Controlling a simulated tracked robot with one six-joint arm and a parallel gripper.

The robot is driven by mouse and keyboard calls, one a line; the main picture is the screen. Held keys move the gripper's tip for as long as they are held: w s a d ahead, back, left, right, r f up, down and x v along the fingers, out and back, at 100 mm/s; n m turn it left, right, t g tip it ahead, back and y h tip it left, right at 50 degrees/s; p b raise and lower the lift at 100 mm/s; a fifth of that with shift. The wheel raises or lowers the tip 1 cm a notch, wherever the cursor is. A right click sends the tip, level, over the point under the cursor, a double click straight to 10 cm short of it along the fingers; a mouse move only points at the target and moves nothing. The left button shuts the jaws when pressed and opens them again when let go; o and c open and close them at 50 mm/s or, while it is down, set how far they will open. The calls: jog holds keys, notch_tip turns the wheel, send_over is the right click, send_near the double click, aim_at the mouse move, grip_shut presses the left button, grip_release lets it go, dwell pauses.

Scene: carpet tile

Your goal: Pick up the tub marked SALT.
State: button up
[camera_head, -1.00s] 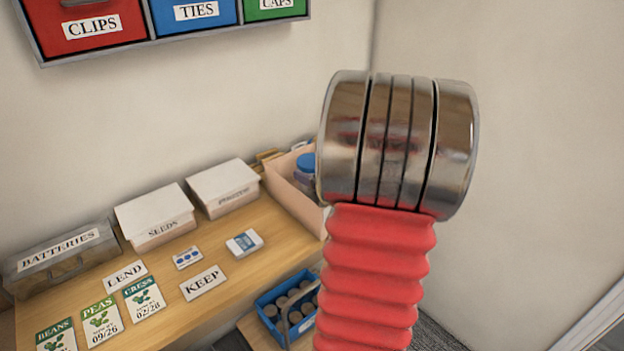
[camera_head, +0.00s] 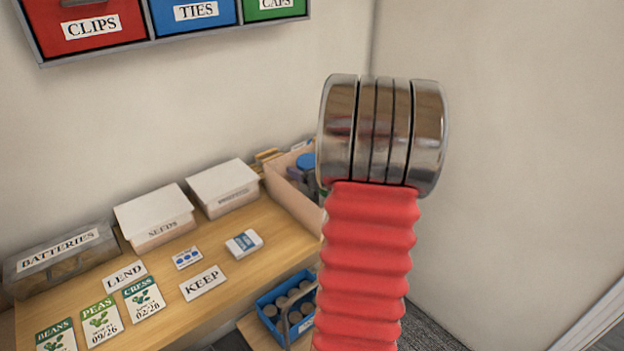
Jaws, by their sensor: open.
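I cannot read the word SALT anywhere in view. A tub with a blue lid (camera_head: 306,160) stands in an open tan box (camera_head: 291,199) at the back right of the bench; my arm hides part of the box, and the tub's label cannot be made out. A small dark shape shows in front of the tub, too small to tell. My arm, with a red ribbed sleeve and a shiny metal joint, fills the middle right. I cannot make out my gripper's fingers.
On the wooden bench (camera_head: 236,271) are a SEEDS box (camera_head: 155,217), another white-lidded box (camera_head: 222,187), a BATTERIES case (camera_head: 62,262), seed packets and cards. A blue carrier (camera_head: 268,308) with several round-topped containers sits lower right. Labelled drawers (camera_head: 195,12) hang above.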

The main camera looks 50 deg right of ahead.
jog(key=shift+c, duration=0.5)
jog(key=c, duration=1.9)
jog(key=shift+r, duration=0.15)
